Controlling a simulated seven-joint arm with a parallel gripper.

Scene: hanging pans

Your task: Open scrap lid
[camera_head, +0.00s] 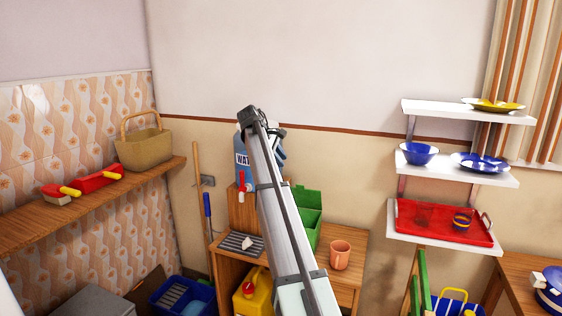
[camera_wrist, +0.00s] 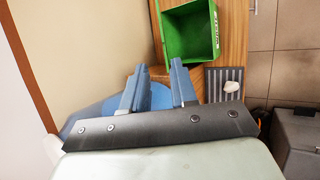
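A green box (camera_head: 312,230) stands on the wooden counter beside the wall, partly hidden behind my arm. A green panel (camera_head: 308,198), apparently its lid, stands raised at the back of the box. In the head view my gripper (camera_head: 277,146) is mostly hidden behind my arm, in front of the blue water container.
A blue water container (camera_head: 241,158) stands on a wooden block left of the box. A drain grate (camera_head: 241,245) and an orange mug (camera_head: 340,254) are on the counter. Shelves with dishes and a red tray (camera_head: 420,232) are at right. The wall above is clear.

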